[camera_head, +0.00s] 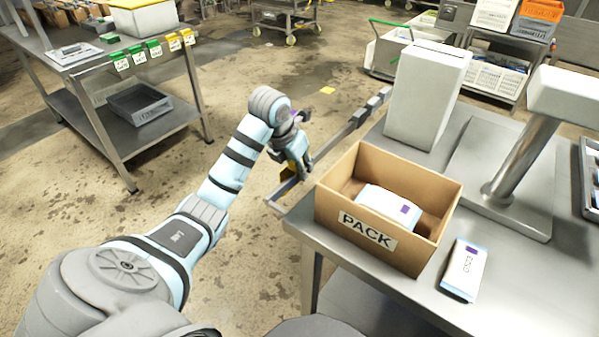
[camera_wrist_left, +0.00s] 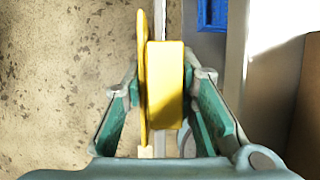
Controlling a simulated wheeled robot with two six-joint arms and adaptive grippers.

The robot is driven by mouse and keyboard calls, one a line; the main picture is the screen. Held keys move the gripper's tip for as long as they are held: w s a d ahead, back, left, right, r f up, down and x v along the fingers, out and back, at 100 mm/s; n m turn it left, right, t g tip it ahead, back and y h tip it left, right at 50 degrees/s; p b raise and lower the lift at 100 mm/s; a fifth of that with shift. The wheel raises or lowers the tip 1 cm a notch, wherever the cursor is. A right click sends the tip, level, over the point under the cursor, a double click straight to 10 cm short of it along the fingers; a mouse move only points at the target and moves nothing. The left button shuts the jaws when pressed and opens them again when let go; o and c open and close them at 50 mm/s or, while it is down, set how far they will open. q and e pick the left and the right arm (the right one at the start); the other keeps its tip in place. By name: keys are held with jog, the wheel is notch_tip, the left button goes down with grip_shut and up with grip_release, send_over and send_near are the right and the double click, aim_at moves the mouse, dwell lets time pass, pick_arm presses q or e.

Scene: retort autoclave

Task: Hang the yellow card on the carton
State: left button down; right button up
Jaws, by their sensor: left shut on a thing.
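My left gripper (camera_head: 297,165) is shut on the yellow card (camera_wrist_left: 163,85), just left of the work table's edge. In the left wrist view the card stands nearly edge-on between the green finger pads of the gripper (camera_wrist_left: 165,110). In the head view only a small yellow part (camera_head: 287,173) shows, the rest hidden by the gripper. The open carton (camera_head: 402,256), labelled PACK, stands on the table right of the gripper, apart from the card. A white pouch with a purple square (camera_head: 385,205) lies inside it. My right gripper is not in view.
A similar pouch (camera_head: 465,268) lies right of the carton. A white box (camera_head: 427,95) and a grey post (camera_head: 520,160) stand behind. A rail (camera_head: 345,133) runs along the table's left edge. Green and yellow cards (camera_head: 153,48) hang on the far left table.

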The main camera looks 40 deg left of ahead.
pick_arm(q)
jog(key=shift+d+f, duration=0.25)
jog(key=shift+f, duration=0.5)
jog(key=c, duration=1.3)
grip_release()
jog(key=shift+f, duration=0.15)
jog(key=p+v, duration=0.1)
jog(key=v, duration=0.5)
jog(key=shift+s+r+p, duration=0.2)
jog(key=shift+s+p, duration=0.2)
jog(key=p+v, duration=0.5)
jog(key=v, duration=0.2)
jog(key=shift+s+d+r, duration=0.15)
jog(key=shift+s+r, duration=0.1)
jog(key=shift+s, duration=0.05)
